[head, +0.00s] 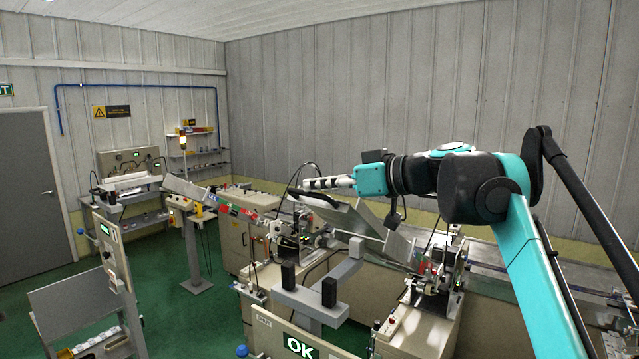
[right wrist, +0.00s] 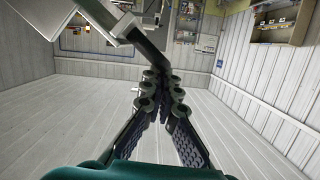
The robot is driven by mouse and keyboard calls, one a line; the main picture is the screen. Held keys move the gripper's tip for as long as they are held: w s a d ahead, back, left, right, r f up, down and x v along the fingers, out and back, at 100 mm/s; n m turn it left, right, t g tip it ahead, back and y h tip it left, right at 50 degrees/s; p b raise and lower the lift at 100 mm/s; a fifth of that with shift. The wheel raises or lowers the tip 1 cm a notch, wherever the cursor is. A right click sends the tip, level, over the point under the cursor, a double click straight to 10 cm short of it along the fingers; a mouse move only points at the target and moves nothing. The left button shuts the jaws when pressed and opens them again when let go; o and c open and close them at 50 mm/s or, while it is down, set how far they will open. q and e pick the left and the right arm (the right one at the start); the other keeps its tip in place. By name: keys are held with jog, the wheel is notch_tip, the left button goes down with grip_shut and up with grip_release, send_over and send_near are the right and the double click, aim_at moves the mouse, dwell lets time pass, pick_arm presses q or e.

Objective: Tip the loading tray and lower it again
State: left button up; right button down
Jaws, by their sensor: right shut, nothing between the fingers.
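The loading tray (head: 352,218) is a grey metal plate in the middle of the head view. It is tilted, its left end higher than its right end, above the machine. My right gripper (head: 308,184) reaches in from the right, with its fingers just above the tray's raised left end in the picture. It is shut and empty. In the right wrist view the closed fingers (right wrist: 160,95) point away from the camera, near a dark bent bar (right wrist: 185,58). Whether they touch the tray, I cannot tell. My left gripper is not in view.
The wrapping machine (head: 440,300) stands below the tray. A grey bracket with black blocks (head: 329,291) and an OK sign (head: 299,347) are in front. A conveyor (head: 500,266) runs to the right.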

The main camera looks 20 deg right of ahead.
jog(key=s+a+f+n+b, duration=0.2)
jog(key=f+b, duration=0.3)
jog(key=f, duration=0.4)
jog(key=s+a+f+n+t+h+b, duration=0.1)
jog(key=s+a+f+n+b, duration=0.1)
jog(key=f+b, duration=0.3)
notch_tip(320, 180, down, 5)
jog(key=shift+s+a+r+n+h, duration=0.2)
jog(key=shift+a+n+h, duration=0.1)
jog(key=shift+a+n, duration=0.4)
jog(key=shift+f, duration=0.1)
